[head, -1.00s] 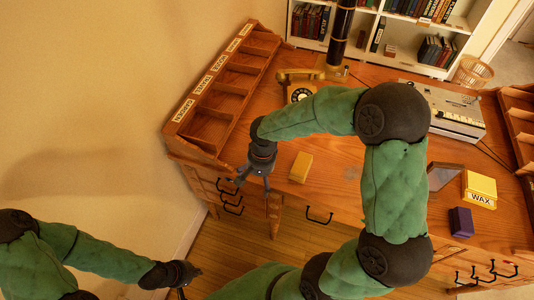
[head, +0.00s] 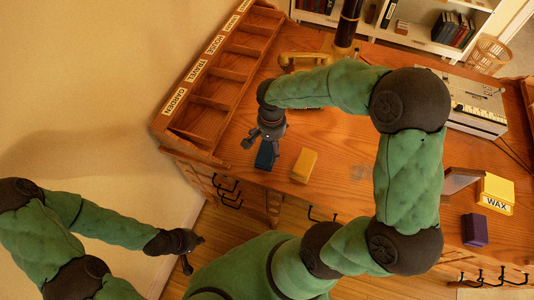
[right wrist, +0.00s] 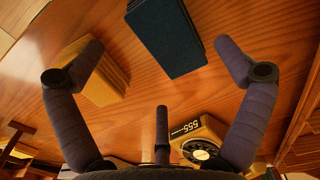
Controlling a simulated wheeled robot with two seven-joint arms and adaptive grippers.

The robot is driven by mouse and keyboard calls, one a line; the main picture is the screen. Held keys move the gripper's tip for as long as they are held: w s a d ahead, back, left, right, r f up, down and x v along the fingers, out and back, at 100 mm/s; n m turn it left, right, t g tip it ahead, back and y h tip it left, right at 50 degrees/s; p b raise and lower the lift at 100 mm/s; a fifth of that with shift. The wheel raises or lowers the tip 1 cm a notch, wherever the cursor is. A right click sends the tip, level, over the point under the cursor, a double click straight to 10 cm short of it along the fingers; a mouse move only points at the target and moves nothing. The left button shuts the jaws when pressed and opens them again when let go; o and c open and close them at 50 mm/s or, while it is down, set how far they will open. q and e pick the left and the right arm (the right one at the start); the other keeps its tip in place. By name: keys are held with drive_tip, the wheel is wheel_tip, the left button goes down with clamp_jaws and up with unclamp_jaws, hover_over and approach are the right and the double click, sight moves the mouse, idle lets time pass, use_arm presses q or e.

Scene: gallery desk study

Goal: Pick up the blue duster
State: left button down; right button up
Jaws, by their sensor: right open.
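The blue duster (head: 266,155) is a dark blue block on the wooden desk, near its front edge. My right gripper (head: 260,140) is above and beside it in the head view, partly covering it. In the right wrist view the duster (right wrist: 166,38) lies ahead, between the spread fingertips of my right gripper (right wrist: 160,48). The fingers are open and empty, and none visibly touches it. My left gripper (head: 194,254) hangs over the floor at the lower left, away from the desk; its fingers look spread with nothing between them.
A yellow block (head: 304,166) lies just right of the duster; one right fingertip overlaps it in the wrist view. A pigeonhole rack (head: 206,108) stands left, and a telephone (right wrist: 203,140) behind. A yellow wax box (head: 495,190) and purple block (head: 474,229) are far right.

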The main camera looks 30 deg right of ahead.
sight(270, 151)
wheel_tip(270, 151, down, 6)
drive_tip(key=shift+w+r+b, duration=0.1)
drive_tip(key=shift+w+b, duration=0.05)
drive_tip(key=shift+b, duration=1.1)
drive_tip(key=c, duration=1.2)
